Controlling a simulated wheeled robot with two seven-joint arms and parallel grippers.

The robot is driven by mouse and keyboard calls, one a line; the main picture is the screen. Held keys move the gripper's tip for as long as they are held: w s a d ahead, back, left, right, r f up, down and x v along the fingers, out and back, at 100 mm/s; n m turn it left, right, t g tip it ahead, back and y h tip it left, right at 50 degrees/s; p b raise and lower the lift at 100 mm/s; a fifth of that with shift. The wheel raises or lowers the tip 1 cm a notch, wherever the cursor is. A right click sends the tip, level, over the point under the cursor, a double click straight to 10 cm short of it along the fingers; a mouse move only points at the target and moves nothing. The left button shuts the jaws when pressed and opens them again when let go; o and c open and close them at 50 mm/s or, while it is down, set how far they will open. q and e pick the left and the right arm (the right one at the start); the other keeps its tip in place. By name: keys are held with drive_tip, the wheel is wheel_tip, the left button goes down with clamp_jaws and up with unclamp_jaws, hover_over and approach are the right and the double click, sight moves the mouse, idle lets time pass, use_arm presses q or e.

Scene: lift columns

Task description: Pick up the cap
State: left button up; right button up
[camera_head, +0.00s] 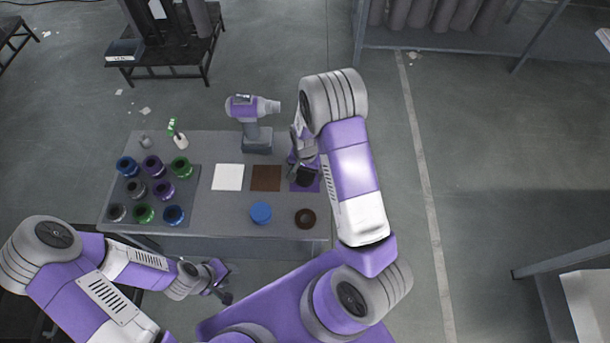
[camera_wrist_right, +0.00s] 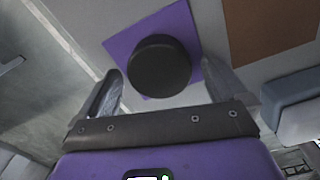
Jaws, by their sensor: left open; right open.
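A dark round cap (camera_head: 305,178) lies on a purple square on the table, partly hidden by my right arm. In the right wrist view the cap (camera_wrist_right: 160,66) appears just beyond and between the two fingers. My right gripper (camera_head: 298,166) is open, pointing down close over the cap; the wrist view shows its fingers (camera_wrist_right: 164,88) apart on either side, with nothing gripped. My left gripper (camera_head: 222,282) is open and empty, low in front of the table's near edge.
A blue round piece (camera_head: 261,212) and a dark brown ring (camera_head: 305,217) lie near the front edge. White (camera_head: 228,177) and brown (camera_head: 265,178) squares lie left of the purple one (camera_wrist_right: 116,46). A purple-grey tool (camera_head: 256,138) stands behind. A tray (camera_head: 187,208) holds several coloured rings.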

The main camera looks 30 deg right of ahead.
sight(305, 173)
drive_tip(key=shift+c, duration=0.3)
drive_tip(key=c, duration=1.1)
wheel_tip(305, 173, up, 12)
drive_tip(key=p, duration=0.3)
